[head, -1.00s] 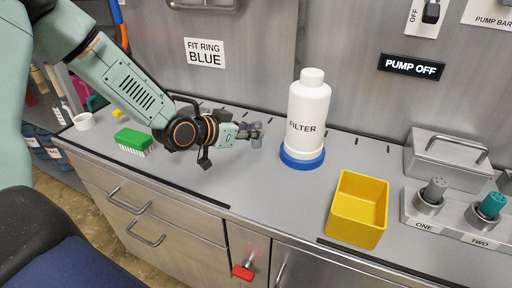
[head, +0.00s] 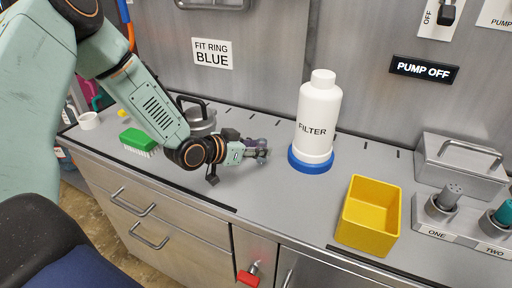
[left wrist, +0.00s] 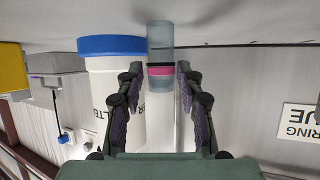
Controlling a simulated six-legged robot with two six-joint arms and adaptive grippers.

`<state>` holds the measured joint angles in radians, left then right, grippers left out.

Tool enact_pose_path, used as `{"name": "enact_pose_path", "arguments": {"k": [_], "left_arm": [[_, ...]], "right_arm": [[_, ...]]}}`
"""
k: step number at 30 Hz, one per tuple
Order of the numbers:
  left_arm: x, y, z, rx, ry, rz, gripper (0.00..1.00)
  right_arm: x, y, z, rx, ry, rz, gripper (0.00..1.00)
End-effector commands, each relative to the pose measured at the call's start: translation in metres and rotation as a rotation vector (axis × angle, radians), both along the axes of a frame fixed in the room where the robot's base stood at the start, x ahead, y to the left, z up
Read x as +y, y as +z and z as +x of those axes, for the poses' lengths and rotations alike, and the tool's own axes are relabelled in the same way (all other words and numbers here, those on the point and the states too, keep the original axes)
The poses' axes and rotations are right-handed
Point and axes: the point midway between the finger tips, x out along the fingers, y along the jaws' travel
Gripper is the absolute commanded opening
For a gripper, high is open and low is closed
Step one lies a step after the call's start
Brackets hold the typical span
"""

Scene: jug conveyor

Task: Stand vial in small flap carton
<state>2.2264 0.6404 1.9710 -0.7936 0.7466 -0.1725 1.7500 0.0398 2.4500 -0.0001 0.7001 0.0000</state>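In the left wrist view, which is upside down, a slim grey vial-like cylinder (left wrist: 160,55) with a pink band and a dark line lies between the fingers of my left gripper (left wrist: 160,78). A narrow gap seems to show on each side of it, so the fingers look open around it. In the head view my left gripper (head: 262,151) is low over the counter, left of the filter bottle, and the cylinder cannot be made out clearly there. I see no flap carton in either view. My right gripper is not in view.
The white filter bottle (head: 318,115) stands in a blue ring (head: 311,164) just right of my gripper. A yellow bin (head: 367,215), a metal box (head: 458,165) and a two-socket block (head: 447,227) are further right. A green brush (head: 138,139) is at left.

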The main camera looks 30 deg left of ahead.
Motion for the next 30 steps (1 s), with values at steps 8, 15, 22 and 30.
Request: {"name": "enact_pose_path", "arguments": {"k": [8, 15, 22, 30], "left_arm": [[0.000, 0.001, 0.000, 0.000, 0.000, 0.000, 0.48], [0.002, 0.006, -0.003, -0.001, 0.003, -0.002, 0.48], [0.009, 0.018, -0.024, -0.001, 0.005, -0.006, 0.48], [0.018, 0.031, -0.048, -0.001, 0.005, -0.006, 0.48]], "right_arm": [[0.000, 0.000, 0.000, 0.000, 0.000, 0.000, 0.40], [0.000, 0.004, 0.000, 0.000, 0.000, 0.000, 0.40], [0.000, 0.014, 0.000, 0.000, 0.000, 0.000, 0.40], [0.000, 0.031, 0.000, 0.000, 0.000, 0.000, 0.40]]}}
